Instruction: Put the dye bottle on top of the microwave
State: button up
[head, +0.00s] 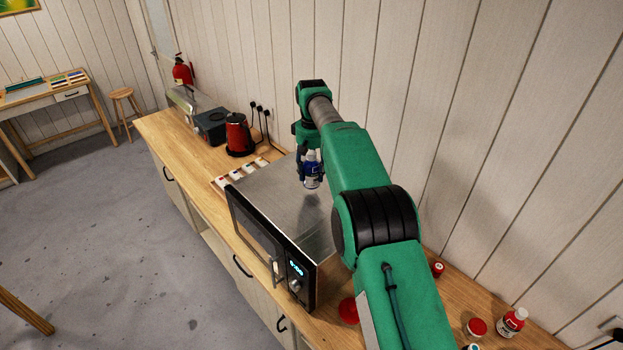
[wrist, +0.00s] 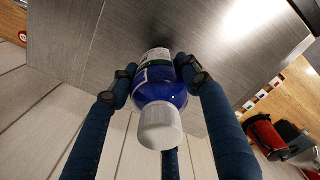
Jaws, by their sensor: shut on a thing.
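The dye bottle (head: 312,170) is blue with a white cap and a pale label. My gripper (head: 307,158) is shut on it and holds it over the top of the microwave (head: 270,197). In the wrist view the bottle (wrist: 160,100) sits between the fingers of my gripper (wrist: 153,85), with its white cap toward the camera. The microwave's brushed metal top (wrist: 110,40) lies beyond the bottle. In the head view a dark shadow shows on the metal below the bottle. I cannot tell whether the bottle's base touches the metal.
A red kettle (head: 238,135) and a dark appliance (head: 211,126) stand on the wooden counter beyond the microwave. A row of small swatches (head: 240,172) lies beside it. Red-lidded jars (head: 476,328) and a red-and-white bottle (head: 511,322) stand at the near right. The wall is close behind.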

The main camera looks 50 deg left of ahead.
aim_at(311, 153)
jog(key=shift+f+p, duration=0.3)
jog(key=shift+f, duration=1.4)
jog(key=shift+f, duration=0.1)
jog(key=o, duration=1.4)
jog(key=shift+f, duration=0.1)
notch_tip(311, 153, up, 12)
jog(key=shift+r, duration=0.15)
